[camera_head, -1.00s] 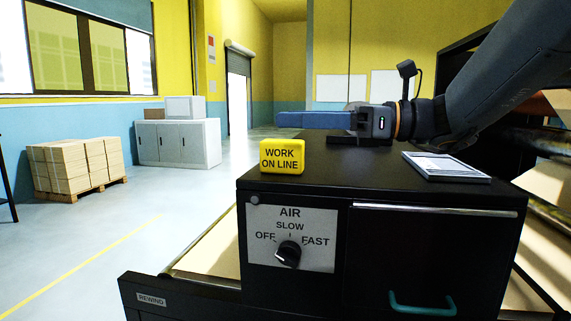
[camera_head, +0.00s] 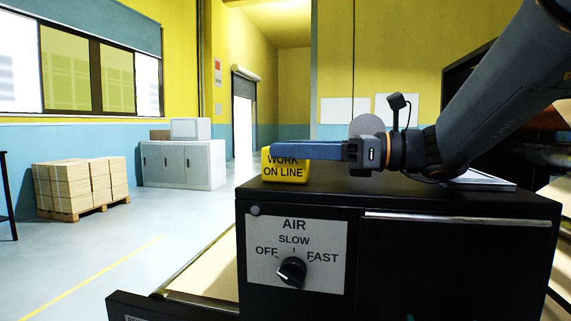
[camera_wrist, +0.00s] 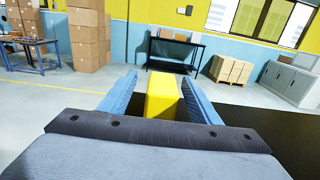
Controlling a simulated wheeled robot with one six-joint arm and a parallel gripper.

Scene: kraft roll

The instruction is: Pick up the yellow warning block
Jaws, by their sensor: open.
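The yellow warning block (camera_head: 286,171), marked "WORK ON LINE", stands on the left end of the black cabinet top (camera_head: 400,196). My gripper (camera_head: 276,152) reaches in from the right, level, with its blue fingers at the block's height. The near finger crosses in front of the block and hides part of its upper face. In the wrist view the block (camera_wrist: 162,96) stands between the two open fingers (camera_wrist: 160,92), with a gap visible on each side. The fingers are not closed on it.
A tablet-like panel (camera_head: 482,181) lies on the cabinet top at right, partly behind my arm. The cabinet front has an AIR dial (camera_head: 292,271). A pallet of cartons (camera_head: 82,186) and a grey cabinet (camera_head: 183,163) stand on the floor well away.

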